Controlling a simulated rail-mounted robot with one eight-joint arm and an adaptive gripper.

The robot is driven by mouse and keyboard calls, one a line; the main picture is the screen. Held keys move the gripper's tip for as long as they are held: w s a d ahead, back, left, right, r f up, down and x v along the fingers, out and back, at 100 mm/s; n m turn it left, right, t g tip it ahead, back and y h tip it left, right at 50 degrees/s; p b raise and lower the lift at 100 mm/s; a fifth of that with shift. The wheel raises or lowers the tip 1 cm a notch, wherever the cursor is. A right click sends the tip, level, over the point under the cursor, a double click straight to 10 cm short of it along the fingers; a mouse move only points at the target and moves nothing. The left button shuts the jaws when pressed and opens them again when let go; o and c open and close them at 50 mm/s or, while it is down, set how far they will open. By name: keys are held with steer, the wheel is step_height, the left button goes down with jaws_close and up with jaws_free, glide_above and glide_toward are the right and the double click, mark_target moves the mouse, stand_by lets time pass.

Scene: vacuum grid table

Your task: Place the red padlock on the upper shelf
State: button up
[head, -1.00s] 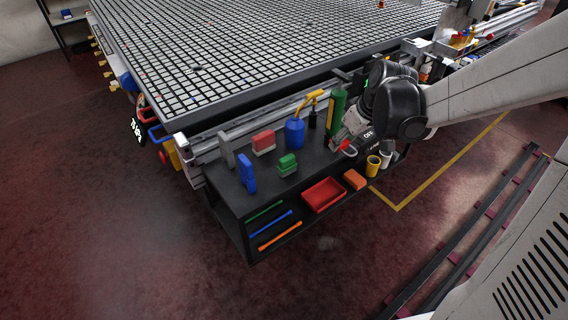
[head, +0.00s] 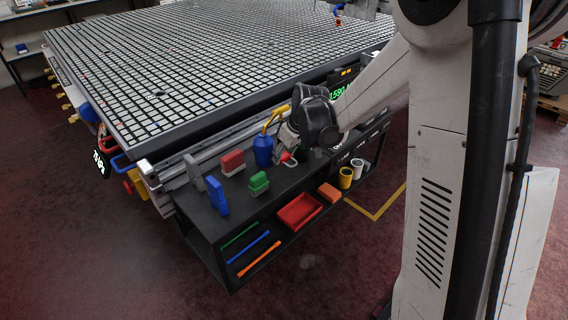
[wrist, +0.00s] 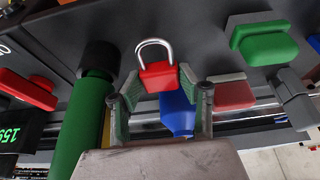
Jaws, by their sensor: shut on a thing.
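The red padlock (wrist: 158,77) with its silver shackle sits between the fingers of my gripper (wrist: 158,82) in the wrist view. My gripper is shut on its red body, and the shackle points away from the palm. In the head view the padlock (head: 287,157) shows small and partly hidden by my gripper (head: 284,150).
On the upper shelf stand a red-and-grey block (head: 232,163), a green block (head: 258,183) and a blue block (head: 217,197). A green cylinder (wrist: 88,125) is beside my gripper. Below are a red tray (head: 299,211) and coloured bars. Bare top lies in front of the padlock.

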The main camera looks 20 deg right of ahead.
mark_target(286, 158)
steer(key=shift+f+b, duration=0.45)
steer(key=shift+f, duration=1.3)
steer(key=shift+f, duration=0.1)
steer(key=o, duration=1.3)
steer(key=shift+c, duration=0.2)
steer(key=p+v, duration=0.2)
steer(key=v, duration=1.1)
steer(key=shift+s+f+p, duration=0.1)
steer(key=shift+s+p, duration=0.1)
steer(key=shift+p, duration=0.2)
steer(key=s+a+r+m+t+h, duration=0.1)
steer(key=s+r, duration=0.3)
steer(key=s, duration=0.9)
steer(key=s+a+r+m+t+h, duration=0.1)
steer(key=s+r+m, duration=0.3)
steer(key=s, duration=0.9)
steer(key=shift+r+m+t, duration=0.3)
steer(key=shift+r+t, duration=0.25)
steer(key=shift+t, duration=0.15)
